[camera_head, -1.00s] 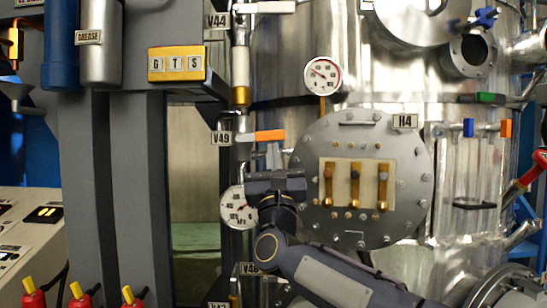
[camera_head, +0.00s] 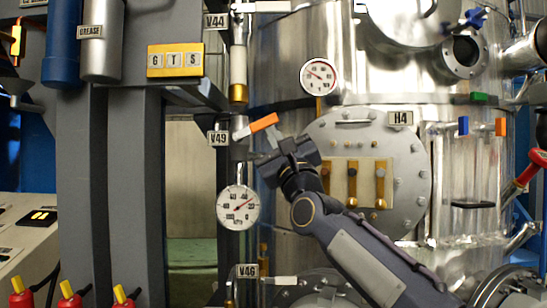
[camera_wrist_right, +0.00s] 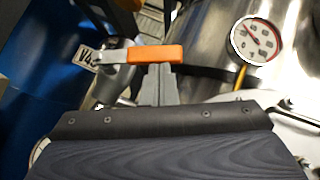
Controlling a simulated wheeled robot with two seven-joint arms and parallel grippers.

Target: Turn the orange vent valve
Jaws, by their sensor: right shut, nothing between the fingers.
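The orange vent valve handle (camera_head: 263,122) sits beside the V49 label (camera_head: 218,138) on the vertical pipe in the head view. It is tilted, with its right end raised. In the wrist view the orange handle (camera_wrist_right: 155,54) runs across the upper middle. My right gripper (camera_head: 274,138) is just below the handle in the head view, shut and empty. In the wrist view its closed fingertips (camera_wrist_right: 158,72) reach up to the handle's lower edge and appear to touch it. My left gripper is not in view.
A round flange labelled H4 (camera_head: 400,118) with bolts stands right of and behind my right gripper. One gauge (camera_head: 238,206) is below the valve, and another (camera_head: 319,77) is above right. The V44 handle (camera_head: 262,7) is higher on the pipe.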

